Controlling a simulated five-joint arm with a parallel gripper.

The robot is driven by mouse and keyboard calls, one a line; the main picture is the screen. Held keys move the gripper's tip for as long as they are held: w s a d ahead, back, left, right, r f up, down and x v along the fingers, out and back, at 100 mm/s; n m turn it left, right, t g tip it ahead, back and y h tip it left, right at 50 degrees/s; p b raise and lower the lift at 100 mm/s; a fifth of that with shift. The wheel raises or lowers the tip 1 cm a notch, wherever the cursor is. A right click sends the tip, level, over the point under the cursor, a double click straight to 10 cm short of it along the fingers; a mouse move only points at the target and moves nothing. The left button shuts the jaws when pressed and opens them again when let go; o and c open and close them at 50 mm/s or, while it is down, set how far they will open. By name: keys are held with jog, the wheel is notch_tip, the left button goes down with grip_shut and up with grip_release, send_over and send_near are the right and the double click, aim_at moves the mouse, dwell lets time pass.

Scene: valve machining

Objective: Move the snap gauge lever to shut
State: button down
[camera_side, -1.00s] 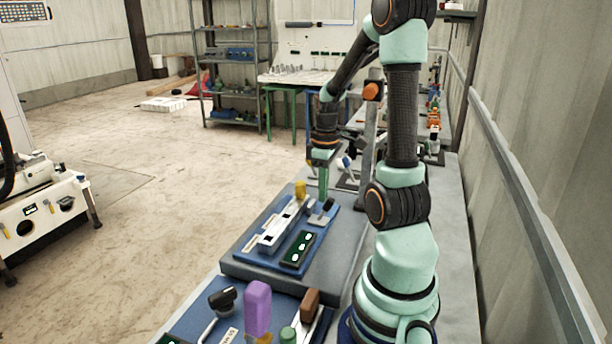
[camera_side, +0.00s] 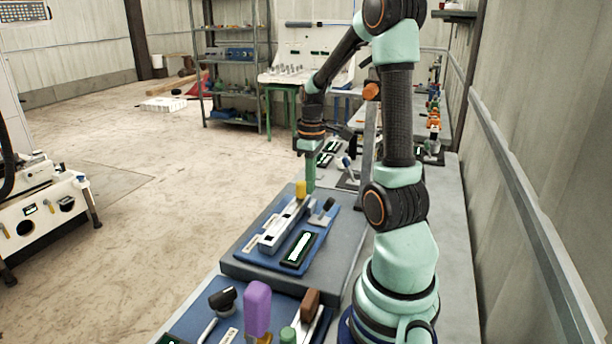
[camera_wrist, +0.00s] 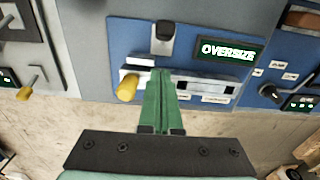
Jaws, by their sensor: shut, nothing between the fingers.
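The gauge is a blue panel (camera_side: 262,258) with a white bar-shaped body (camera_side: 284,228). It also shows in the wrist view (camera_wrist: 125,40). A black-handled lever (camera_wrist: 162,35) stands on a pale base on the panel; it also shows in the side view (camera_side: 327,205). A yellow knob (camera_wrist: 127,88) sits at one end of the white body, also in the side view (camera_side: 301,189). I cannot tell which label names the lever. My gripper (camera_wrist: 161,72) is shut and empty, its green fingers beside the yellow knob and apart from the black handle. The fingers hide part of the white body.
The panel's display (camera_wrist: 228,51) reads OVERSIZE. A neighbouring station with a purple block (camera_side: 257,308) stands in the side view's foreground. Another panel with a yellow-tipped lever (camera_wrist: 28,83) lies at the left of the wrist view. Open floor lies left of the bench.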

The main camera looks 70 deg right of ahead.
jog(key=s+r, duration=0.7)
jog(key=shift+r, duration=0.1)
dwell(0.5)
